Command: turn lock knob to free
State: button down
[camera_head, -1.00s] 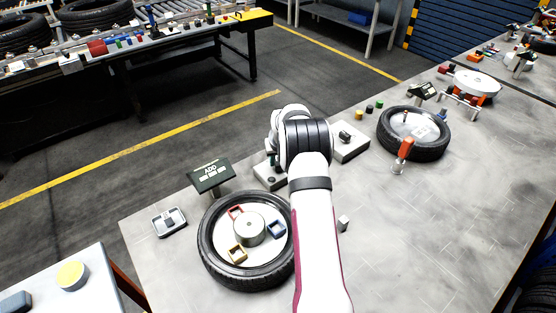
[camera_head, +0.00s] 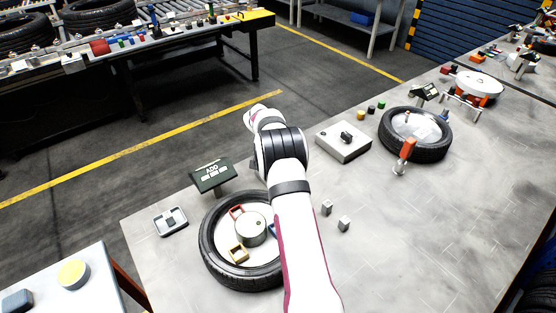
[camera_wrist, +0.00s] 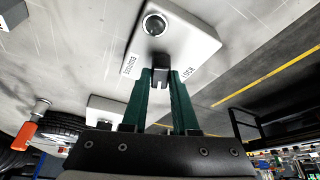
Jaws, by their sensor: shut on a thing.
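In the wrist view, a white lock box (camera_wrist: 185,38) has a black lock knob (camera_wrist: 160,60) near its lower edge. A round silver-rimmed button (camera_wrist: 154,24) sits at the box's top. The word LOCK is on the face right of the knob; a smaller label at the left is hard to read. My gripper (camera_wrist: 162,78) has its two green fingers on either side of the knob and is shut on it. In the head view my arm hides the gripper and this box.
A second white box (camera_head: 329,148) with a black knob stands to the right of my arm. A tyre (camera_head: 208,262) with coloured square pieces lies beside the arm, near an ADD display (camera_head: 212,176). Small grey blocks (camera_head: 344,223) and an orange-handled tool (camera_head: 406,150) are on the table.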

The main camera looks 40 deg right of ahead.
jog(key=shift+m, duration=0.3)
jog(key=c, duration=0.7)
grip_release()
jog(key=v, duration=1.5)
jog(key=shift+w+a+r, duration=0.1)
jog(key=shift+a+r, duration=0.1)
jog(key=shift+r, duration=0.2)
